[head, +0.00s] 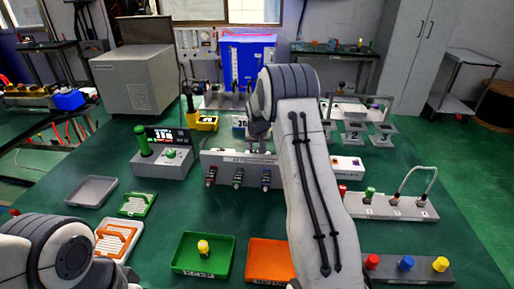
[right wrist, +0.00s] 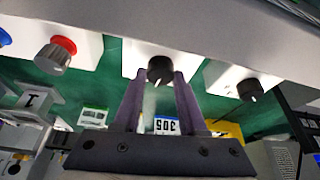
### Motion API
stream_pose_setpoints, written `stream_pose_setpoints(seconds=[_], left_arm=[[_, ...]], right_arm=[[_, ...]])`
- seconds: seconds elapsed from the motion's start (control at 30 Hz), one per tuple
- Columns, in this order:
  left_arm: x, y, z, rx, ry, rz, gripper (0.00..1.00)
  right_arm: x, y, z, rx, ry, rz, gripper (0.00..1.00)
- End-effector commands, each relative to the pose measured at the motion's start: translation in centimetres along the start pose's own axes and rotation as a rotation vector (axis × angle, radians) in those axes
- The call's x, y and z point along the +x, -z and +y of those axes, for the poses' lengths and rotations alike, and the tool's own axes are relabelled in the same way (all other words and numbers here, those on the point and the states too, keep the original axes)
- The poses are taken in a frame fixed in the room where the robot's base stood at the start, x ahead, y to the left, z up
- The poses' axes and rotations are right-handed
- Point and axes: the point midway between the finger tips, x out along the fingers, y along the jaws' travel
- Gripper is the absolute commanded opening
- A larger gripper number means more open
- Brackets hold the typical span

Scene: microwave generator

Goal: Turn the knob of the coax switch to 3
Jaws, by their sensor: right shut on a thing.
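In the head view a grey box (head: 225,163), which I take to be the coax switch, stands mid-table with red, green and blue-tipped connectors on its front. Its knob is hidden there by my right arm. In the right wrist view a round black knob (right wrist: 160,69) stands on a white face, between the two purple fingertips of my right gripper (right wrist: 160,76). The gripper is shut on this knob. I cannot read the knob's position or any number around it. My left arm shows at the lower left of the head view; its gripper is out of frame.
Left of the box stands a unit with a green handle (head: 143,142). Green (head: 180,263) and orange (head: 268,250) trays lie in front. A white box (head: 346,168) and a connector strip (head: 395,208) stand right. Another black knob (right wrist: 248,90) is near the gripper.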

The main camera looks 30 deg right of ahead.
Motion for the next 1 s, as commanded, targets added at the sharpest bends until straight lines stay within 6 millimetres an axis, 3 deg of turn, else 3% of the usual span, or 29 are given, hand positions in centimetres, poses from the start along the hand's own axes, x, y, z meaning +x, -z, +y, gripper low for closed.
stream_pose_setpoints(seconds=[0.5,1.0], left_arm=[[2.9,-0.2,-0.2,0.0,0.0,0.0,0.62],[3.6,-0.2,-0.3,0.0,0.0,0.0,0.62]], right_arm=[[0.2,0.1,-0.5,0.44,-0.18,0.003,0.0],[0.1,0.2,-0.7,0.696,-0.283,-0.001,0.0]])
